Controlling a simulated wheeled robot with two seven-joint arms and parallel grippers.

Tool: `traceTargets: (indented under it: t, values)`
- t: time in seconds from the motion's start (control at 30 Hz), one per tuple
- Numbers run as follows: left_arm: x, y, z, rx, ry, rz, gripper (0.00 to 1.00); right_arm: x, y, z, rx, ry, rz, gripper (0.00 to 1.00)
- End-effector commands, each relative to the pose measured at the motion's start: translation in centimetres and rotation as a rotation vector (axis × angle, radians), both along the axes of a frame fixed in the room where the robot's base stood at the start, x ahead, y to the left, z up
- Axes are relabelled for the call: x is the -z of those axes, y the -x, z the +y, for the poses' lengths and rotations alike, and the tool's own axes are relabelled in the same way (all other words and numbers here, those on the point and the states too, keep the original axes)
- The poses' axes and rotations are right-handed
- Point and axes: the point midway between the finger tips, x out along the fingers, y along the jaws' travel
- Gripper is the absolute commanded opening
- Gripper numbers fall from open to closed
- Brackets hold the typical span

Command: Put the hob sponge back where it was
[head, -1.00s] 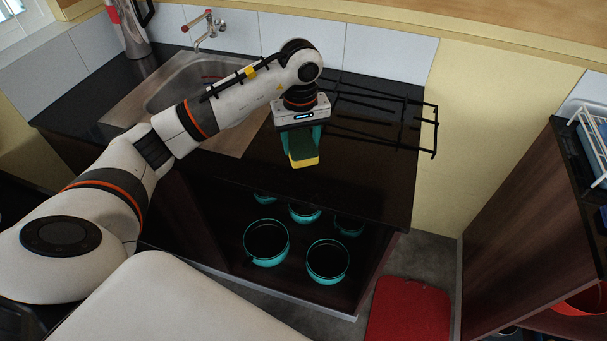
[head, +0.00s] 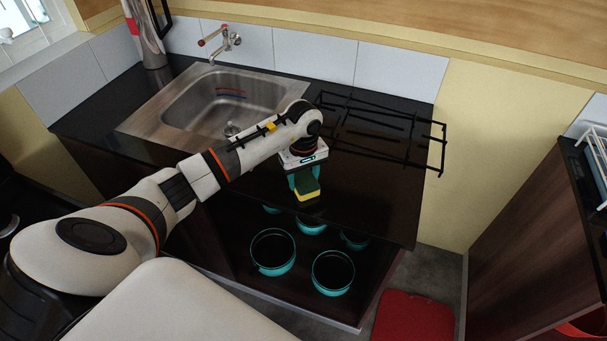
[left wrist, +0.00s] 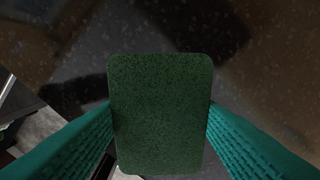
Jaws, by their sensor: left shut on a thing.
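The sponge (head: 307,190), green on one face and yellow on the other, is held in my left gripper (head: 305,182) above the front part of the dark counter. In the left wrist view the green face of the sponge (left wrist: 160,115) fills the space between the two teal fingers of the left gripper (left wrist: 160,130), which touch its sides. The black hob grate (head: 385,130) lies on the counter behind and to the right of the gripper. My right gripper is in neither view.
A steel sink (head: 215,100) with a tap (head: 225,45) lies left of the grate, and a kettle-like metal vessel (head: 147,35) stands at the back left. Several teal pots (head: 272,252) sit below the counter. A red object (head: 415,318) is on the floor at right.

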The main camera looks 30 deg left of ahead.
Motion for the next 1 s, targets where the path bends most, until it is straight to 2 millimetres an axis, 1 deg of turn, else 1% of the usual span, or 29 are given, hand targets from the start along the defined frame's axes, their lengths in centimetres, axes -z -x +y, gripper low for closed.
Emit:
traceTargets:
  t: [0.13,0.27,0.3,0.37,0.4,0.43,0.67,0.8,0.83,0.97,1.0]
  values:
    - [0.0,0.0,0.0,0.0,0.0,-0.001,0.32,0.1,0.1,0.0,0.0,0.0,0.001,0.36]
    - [0.4,0.0,0.0,0.0,-0.002,-0.001,0.32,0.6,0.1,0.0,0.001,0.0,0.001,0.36]
    - [0.3,0.0,0.0,0.0,-0.001,-0.001,0.56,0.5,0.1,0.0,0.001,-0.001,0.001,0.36]
    - [0.2,0.0,0.0,0.0,-0.001,-0.001,0.66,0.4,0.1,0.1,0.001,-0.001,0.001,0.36]
    - [0.2,0.0,0.0,0.0,-0.001,-0.001,0.72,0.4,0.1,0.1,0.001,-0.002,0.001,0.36]
    - [0.2,0.0,0.0,0.0,-0.001,-0.001,0.75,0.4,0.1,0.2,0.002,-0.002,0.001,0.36]
    - [0.2,0.0,0.0,0.001,-0.001,-0.001,0.75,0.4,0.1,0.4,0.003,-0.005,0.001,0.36]
    - [-0.4,0.0,0.0,0.001,0.001,-0.001,0.75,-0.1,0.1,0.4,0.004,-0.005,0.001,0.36]
    - [-0.5,-0.1,0.0,0.001,-0.001,-0.004,0.75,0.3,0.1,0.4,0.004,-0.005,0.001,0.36]
    - [-2.7,-0.1,0.1,0.002,-0.003,-0.007,0.75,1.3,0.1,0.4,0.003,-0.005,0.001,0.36]
    - [-3.6,-0.2,0.2,0.001,-0.003,-0.008,0.75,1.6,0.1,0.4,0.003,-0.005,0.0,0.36]
